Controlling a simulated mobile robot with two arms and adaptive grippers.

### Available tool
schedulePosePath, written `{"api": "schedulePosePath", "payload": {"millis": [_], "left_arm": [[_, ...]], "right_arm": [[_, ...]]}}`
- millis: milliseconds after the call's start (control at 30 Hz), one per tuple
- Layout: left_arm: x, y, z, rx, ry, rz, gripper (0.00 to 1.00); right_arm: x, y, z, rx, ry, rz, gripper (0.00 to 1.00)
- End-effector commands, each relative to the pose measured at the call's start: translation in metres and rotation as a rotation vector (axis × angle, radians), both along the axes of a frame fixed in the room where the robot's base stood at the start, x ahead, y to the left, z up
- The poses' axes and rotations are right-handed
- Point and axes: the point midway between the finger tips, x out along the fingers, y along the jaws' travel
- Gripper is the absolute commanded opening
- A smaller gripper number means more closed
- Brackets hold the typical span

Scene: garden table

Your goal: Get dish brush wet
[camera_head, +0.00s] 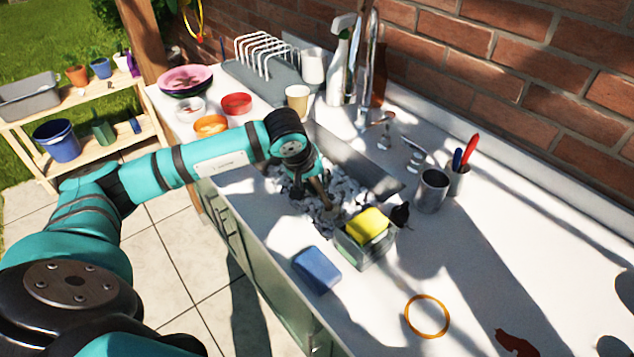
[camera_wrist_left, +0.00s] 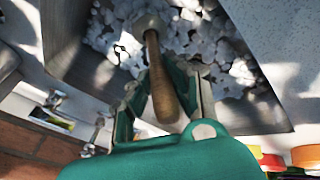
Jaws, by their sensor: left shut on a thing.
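My left gripper (camera_head: 316,184) reaches down into the sink (camera_head: 352,162) and is shut on the dish brush. In the left wrist view the gripper's fingers (camera_wrist_left: 168,85) close around the brush's brown wooden handle (camera_wrist_left: 158,70). The pale round brush head (camera_wrist_left: 150,24) points down towards a mass of white and grey lumps (camera_wrist_left: 190,30) in the sink. I cannot tell whether the head touches them. The tall metal faucet (camera_head: 372,75) stands behind the sink; no water stream is visible. My right gripper is out of view.
A caddy (camera_head: 362,250) with a yellow sponge (camera_head: 367,226) stands near the sink's right end. A blue block (camera_head: 316,270), a metal cup (camera_head: 432,191) and an orange ring (camera_head: 427,316) are on the counter. Bowls (camera_head: 236,104), a paper cup (camera_head: 297,98) and a dish rack (camera_head: 265,62) stand left.

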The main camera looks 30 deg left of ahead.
Motion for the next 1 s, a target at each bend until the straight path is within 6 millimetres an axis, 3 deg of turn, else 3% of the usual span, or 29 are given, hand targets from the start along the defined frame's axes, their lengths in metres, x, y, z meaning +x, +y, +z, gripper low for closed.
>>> {"api": "schedulePosePath", "payload": {"millis": [167, 1000], "left_arm": [[0.0, 0.0, 0.003, 0.001, -0.001, 0.0, 0.0], [0.0, 0.0, 0.104, 0.0, -0.001, 0.0, 0.0]], "right_arm": [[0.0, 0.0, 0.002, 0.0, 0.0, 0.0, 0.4], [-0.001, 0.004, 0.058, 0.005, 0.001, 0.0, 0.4]]}}
